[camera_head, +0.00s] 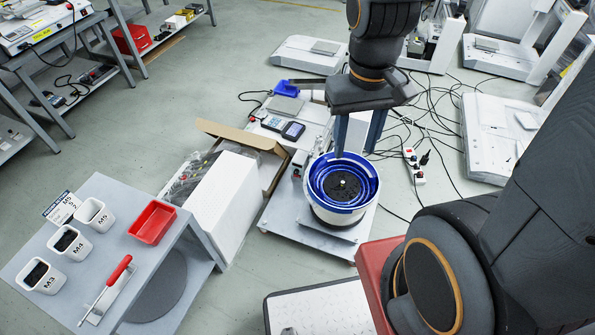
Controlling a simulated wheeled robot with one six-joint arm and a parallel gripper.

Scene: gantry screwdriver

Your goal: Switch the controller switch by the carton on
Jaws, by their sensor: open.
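An open brown cardboard carton (244,136) stands on the floor left of a white platform. Beside it on the platform sit two small control boxes with dark faces, one (273,123) nearer the carton and one (293,131) to its right. A small whitish block (299,159) stands between the carton and the blue bowl feeder (343,192). I cannot make out which part is the switch, or its position. My gripper (356,150) hangs from above with its fingers apart and empty. In the picture it overlaps the feeder's far rim, right of the control boxes.
A grey table (150,204) at the left holds white bins, a red tray (152,222) and a red-handled screwdriver (106,289). A white box (225,205) stands in front of the carton. Cables and a power strip (413,166) lie on the floor at the right.

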